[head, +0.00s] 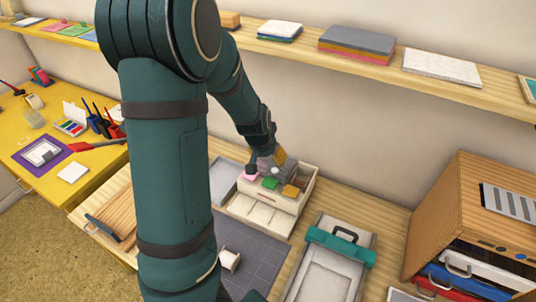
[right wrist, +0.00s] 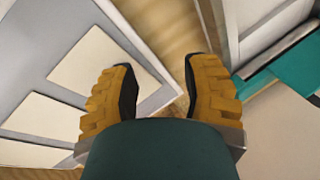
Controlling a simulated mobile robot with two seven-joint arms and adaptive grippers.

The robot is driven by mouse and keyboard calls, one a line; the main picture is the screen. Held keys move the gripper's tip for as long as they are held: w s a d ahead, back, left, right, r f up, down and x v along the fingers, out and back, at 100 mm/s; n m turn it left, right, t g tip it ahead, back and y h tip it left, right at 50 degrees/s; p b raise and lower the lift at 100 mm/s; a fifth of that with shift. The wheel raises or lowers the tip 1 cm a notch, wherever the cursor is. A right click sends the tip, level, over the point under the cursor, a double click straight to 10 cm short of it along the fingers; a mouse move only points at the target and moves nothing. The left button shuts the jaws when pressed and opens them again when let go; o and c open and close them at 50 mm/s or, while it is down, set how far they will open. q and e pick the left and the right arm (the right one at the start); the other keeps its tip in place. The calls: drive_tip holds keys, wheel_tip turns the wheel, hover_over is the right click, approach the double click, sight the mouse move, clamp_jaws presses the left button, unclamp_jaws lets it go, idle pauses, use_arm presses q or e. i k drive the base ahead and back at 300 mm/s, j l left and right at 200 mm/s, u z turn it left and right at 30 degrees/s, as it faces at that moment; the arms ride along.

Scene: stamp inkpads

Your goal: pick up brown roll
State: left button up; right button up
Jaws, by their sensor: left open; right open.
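A small pale roll with a brownish edge (head: 230,260) lies on the dark grey mat (head: 262,250), partly hidden behind my arm; I cannot tell if it is the brown roll. My left gripper (head: 265,167) is open over the back of a white box (head: 268,216), well beyond the roll. Pink (head: 250,176), green (head: 270,183) and brown (head: 291,190) pads sit in the box top, close under this gripper. My right gripper (right wrist: 163,92) is open and empty in the right wrist view, with bare wood below its fingers. No roll shows in that view.
A tray with a teal clamp bar (head: 340,245) stands right of the box. A wooden cabinet (head: 450,200) stands at the far right. A yellow desk (head: 30,165) is at the left. A shelf (head: 370,63) runs along the wall. A strip of wood is clear between box and tray.

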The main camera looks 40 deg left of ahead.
sight(300, 183)
drive_tip(key=k, duration=1)
